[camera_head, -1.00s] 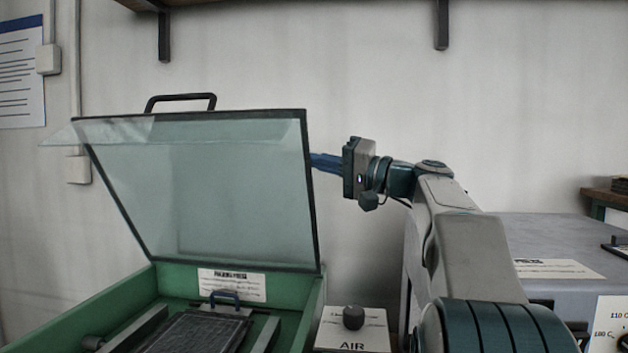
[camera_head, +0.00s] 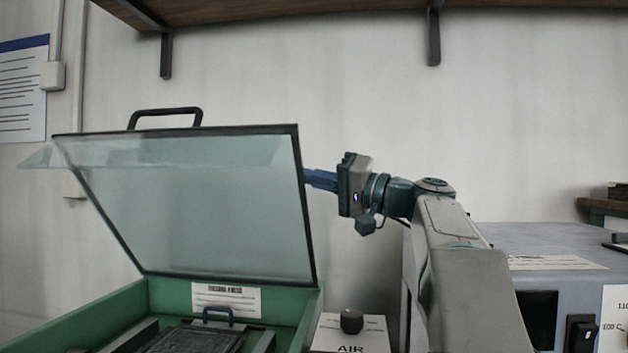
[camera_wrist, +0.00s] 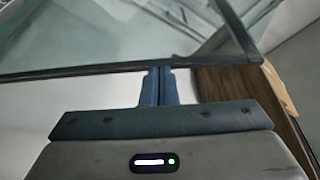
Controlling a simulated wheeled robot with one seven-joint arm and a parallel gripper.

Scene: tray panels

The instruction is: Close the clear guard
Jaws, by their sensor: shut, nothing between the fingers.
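The clear guard (camera_head: 200,210) stands raised and tilted open above the green press (camera_head: 170,295), with its dark frame and a black handle (camera_head: 165,112) on the top edge. My gripper (camera_head: 308,178) is at the guard's right edge, level with its upper part, and its blue fingers point left. In the wrist view my gripper (camera_wrist: 159,72) has its fingers together and empty, with the tips at the guard's dark frame edge (camera_wrist: 90,72). I cannot tell whether they touch it. The fingertips are partly hidden by the guard in the head view.
Inside the press lies a dark tray (camera_head: 200,338) with a blue handle. An AIR panel with a black knob (camera_head: 351,320) stands right of the press. A grey machine (camera_head: 555,245) is farther right, and a wooden shelf (camera_head: 300,10) runs overhead.

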